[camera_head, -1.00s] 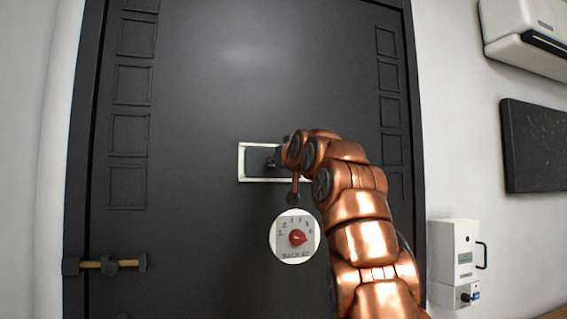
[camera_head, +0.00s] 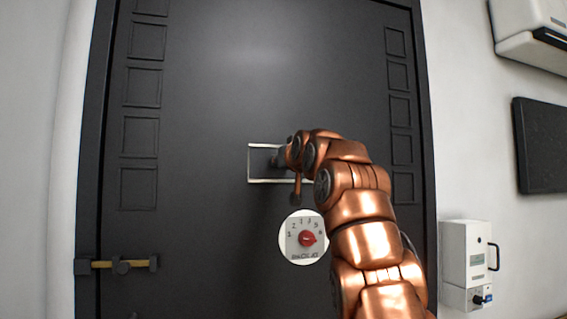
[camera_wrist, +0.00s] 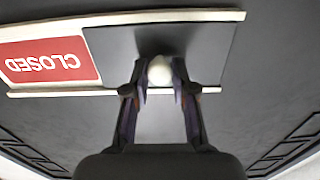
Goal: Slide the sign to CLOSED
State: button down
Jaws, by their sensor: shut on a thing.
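The sign is a white-edged frame (camera_head: 250,163) on the dark door in the head view, its right part hidden behind my arm. In the wrist view, a dark sliding cover (camera_wrist: 112,42) lies between the frame's rails, close to the frame's end at picture right. A red CLOSED panel (camera_wrist: 50,62) shows uncovered beside it, upside down in this view. The cover's pale round knob (camera_wrist: 160,70) sits between my fingertips. My gripper (camera_wrist: 160,82) is shut on this knob; in the head view my gripper (camera_head: 281,158) is at the sign.
A round dial with a red knob (camera_head: 307,239) is just below the sign. A yellow bolt (camera_head: 107,265) is low on the door's left. A white box (camera_head: 466,252) hangs on the wall at right.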

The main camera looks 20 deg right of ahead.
jog(key=shift+a, duration=0.2)
jog(key=c, duration=1)
grip_release()
jog(key=shift+a, duration=0.1)
jog(key=shift+o, duration=0.2)
jog(key=shift+s, duration=0.25)
jog(key=s, duration=1.1)
jog(key=shift+s+a, duration=0.2)
jog(key=shift+a, duration=0.25)
